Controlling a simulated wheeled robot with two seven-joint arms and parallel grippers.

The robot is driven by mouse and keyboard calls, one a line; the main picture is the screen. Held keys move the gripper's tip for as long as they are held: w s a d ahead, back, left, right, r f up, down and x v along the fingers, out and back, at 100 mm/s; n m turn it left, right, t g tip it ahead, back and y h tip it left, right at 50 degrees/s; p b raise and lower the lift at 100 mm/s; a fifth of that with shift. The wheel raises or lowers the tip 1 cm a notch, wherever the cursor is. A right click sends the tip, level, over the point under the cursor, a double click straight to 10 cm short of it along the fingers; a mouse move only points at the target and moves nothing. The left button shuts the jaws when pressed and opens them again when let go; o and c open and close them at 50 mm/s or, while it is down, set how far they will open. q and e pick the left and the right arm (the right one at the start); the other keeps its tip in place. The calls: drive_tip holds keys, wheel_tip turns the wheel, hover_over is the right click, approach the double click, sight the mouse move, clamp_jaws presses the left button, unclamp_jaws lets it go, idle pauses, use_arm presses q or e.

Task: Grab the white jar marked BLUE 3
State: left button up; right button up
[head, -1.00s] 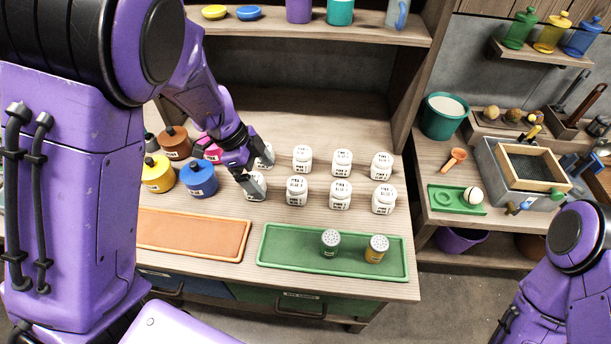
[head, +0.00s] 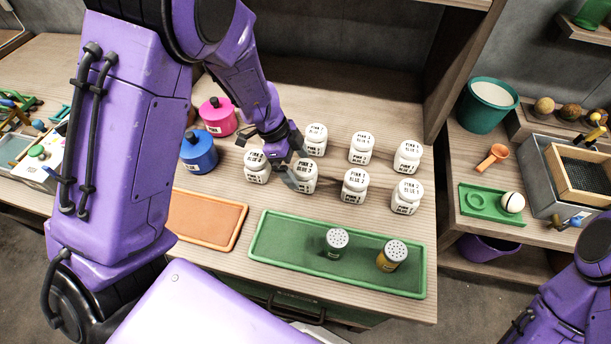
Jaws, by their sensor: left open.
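Several white jars with black PINK and BLUE lettering stand in two rows on the wooden bench. The front row has a left jar (head: 257,168), a second jar (head: 305,178), a third jar (head: 354,187) and a right jar (head: 406,198). Behind stand a left jar (head: 316,138), a middle jar (head: 361,149) and a right jar (head: 407,157). The numbers are too small to read surely. My left gripper (head: 295,168) is open, its fingers beside the second front jar, partly covering it. I cannot tell whether they touch it. My right gripper is out of view.
A pink pot (head: 217,117) and a blue pot (head: 198,153) stand left of the jars. In front lie an orange tray (head: 238,222) and a green tray (head: 290,266), the latter with two shakers (head: 336,243) (head: 391,255). A teal bucket (head: 486,104) stands right.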

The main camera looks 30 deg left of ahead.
use_arm(q)
drive_tip(key=x, duration=0.4)
drive_tip(key=shift+w+d+f, duration=0.3)
drive_tip(key=shift+w, duration=0.05)
drive_tip(key=c, duration=1.2)
drive_tip(key=shift+o, duration=0.2)
drive_tip(key=shift+r+p, duration=0.15)
drive_tip(key=shift+p, duration=0.15)
